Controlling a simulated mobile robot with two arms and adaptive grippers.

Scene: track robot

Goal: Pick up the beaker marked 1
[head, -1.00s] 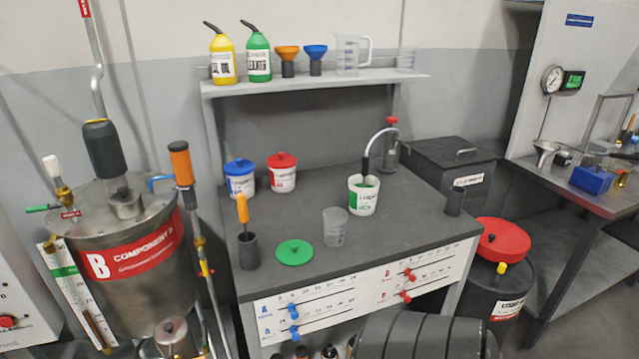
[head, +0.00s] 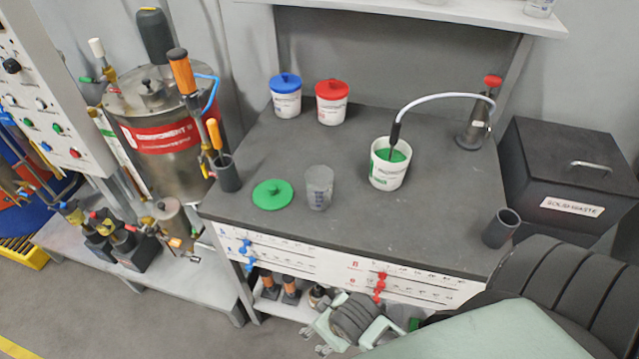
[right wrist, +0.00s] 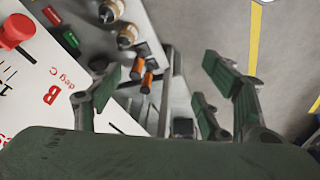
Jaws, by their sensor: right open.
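A clear beaker (head: 319,190) with small blue markings stands upright on the dark bench top, between the green lid and the white tub. I cannot read a 1 on it. My right gripper (head: 345,338) is low at the front of the bench, below the bench-top level in the picture and apart from the beaker. It is open and empty. In the right wrist view its fingers (right wrist: 160,95) are spread, with bench front, shelf and floor behind them; the beaker does not show there. My left gripper is not in view.
A green lid (head: 272,194) lies left of the beaker. A white tub (head: 389,172) with a hose stands to its right. A dark cup (head: 227,175) with an orange-handled tool is at the left edge, and an empty dark cup (head: 500,228) at the right. Bench between is clear.

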